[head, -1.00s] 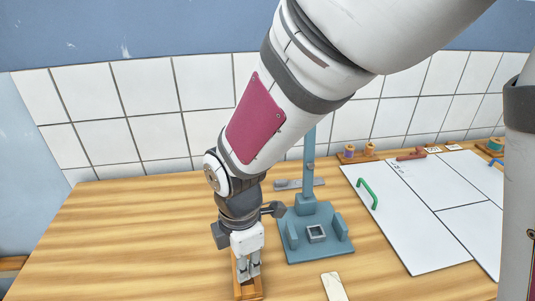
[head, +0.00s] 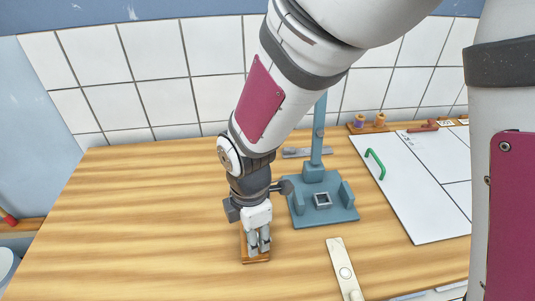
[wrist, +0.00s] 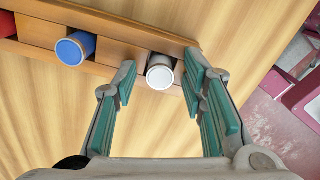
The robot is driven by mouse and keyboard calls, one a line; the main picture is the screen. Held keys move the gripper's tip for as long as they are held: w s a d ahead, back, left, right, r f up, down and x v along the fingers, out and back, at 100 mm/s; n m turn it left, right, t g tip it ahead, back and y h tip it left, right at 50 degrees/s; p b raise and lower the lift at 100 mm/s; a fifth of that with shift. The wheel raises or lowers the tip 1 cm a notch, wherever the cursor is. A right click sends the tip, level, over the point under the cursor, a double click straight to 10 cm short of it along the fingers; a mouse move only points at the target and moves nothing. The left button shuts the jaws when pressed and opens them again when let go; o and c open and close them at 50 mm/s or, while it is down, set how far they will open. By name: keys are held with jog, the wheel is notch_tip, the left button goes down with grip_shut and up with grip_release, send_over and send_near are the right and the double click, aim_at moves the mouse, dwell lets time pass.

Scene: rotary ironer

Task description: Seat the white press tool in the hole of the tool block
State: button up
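In the wrist view the white press tool (wrist: 160,73) is a short white cylinder with a pale round end, in the end slot of a wooden rack (wrist: 108,72). My gripper (wrist: 160,80) is open, with one green-padded finger on each side of it. A gap shows on the left; the right finger is closer, and I cannot tell whether it touches. In the head view my gripper (head: 259,243) points down over the rack (head: 256,259), and the white tool cannot be made out. A blue-grey stand with a square socket (head: 322,200) is to the right; I cannot tell whether it is the tool block.
A blue cylinder (wrist: 75,48) and a red one (wrist: 6,24) sit in other rack slots. A cream bar (head: 346,270) with a round mark lies right of my gripper. A white panel with a green handle (head: 375,164) is farther right. The table's left side is clear.

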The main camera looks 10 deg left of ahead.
jog(key=shift+r, duration=0.1)
notch_tip(320, 180, up, 12)
jog(key=d+r+m+t, duration=0.1)
jog(key=d+r+m, duration=0.35)
jog(key=d, duration=0.25)
jog(key=d+r+m+t, duration=0.1)
jog(key=d+r+m, duration=0.2)
jog(key=d+m, duration=0.35)
jog(key=s+d+r+m+t, duration=0.1)
jog(key=s+d+m, duration=0.2)
jog(key=d+m, duration=0.3)
jog(key=s+d+r+m+t, duration=0.2)
jog(key=s+d+m, duration=0.2)
jog(key=d+m, duration=0.3)
jog(key=shift+s, duration=0.25)
